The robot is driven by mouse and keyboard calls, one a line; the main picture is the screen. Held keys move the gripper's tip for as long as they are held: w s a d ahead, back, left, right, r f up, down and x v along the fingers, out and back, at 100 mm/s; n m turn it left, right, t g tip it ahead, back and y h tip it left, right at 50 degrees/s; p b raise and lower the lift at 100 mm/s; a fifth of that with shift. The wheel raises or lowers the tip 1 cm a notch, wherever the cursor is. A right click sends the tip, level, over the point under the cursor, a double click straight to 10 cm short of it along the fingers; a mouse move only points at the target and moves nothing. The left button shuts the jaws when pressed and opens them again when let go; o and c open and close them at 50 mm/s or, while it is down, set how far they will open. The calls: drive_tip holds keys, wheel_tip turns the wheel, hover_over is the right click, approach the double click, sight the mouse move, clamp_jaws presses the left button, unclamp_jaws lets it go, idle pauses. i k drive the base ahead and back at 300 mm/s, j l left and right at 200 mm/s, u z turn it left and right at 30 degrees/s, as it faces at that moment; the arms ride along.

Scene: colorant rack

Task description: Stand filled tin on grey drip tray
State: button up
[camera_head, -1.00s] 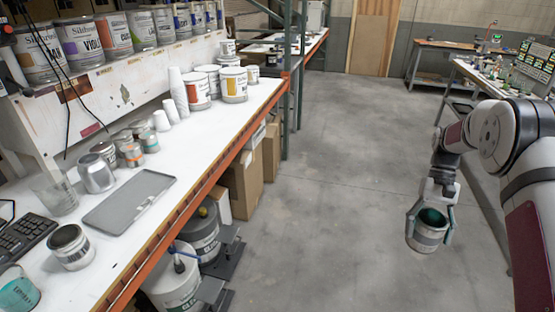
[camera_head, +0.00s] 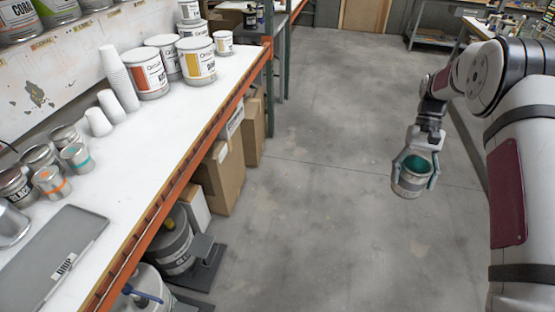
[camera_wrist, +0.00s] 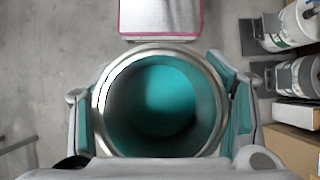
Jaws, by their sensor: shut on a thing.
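My gripper (camera_head: 415,168) is shut around the sides of a small open metal tin (camera_head: 408,184), holding it upright above the grey floor, well to the right of the bench. In the wrist view the tin (camera_wrist: 162,103) shows a silver rim and teal paint inside, with gripper fingers on both its sides. The grey drip tray (camera_head: 52,252), labelled "DRIP", lies flat on the white bench at the lower left of the head view. Its left part is cut off by the picture edge. The visible part of the tray is bare.
Small tins (camera_head: 52,180) stand behind the tray on the bench (camera_head: 150,130). Stacked white cups (camera_head: 118,78) and larger paint cans (camera_head: 145,72) stand farther along. Cardboard boxes (camera_head: 222,175) and pails (camera_head: 172,240) sit below the bench edge. The floor between is clear.

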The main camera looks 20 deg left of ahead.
sight(39, 269)
drive_tip(key=i+u, duration=0.15)
drive_tip(key=u, duration=0.2)
drive_tip(key=i+u, duration=0.1)
drive_tip(key=u, duration=0.25)
drive_tip(key=i+l+u, duration=0.1)
drive_tip(key=u, duration=1.55)
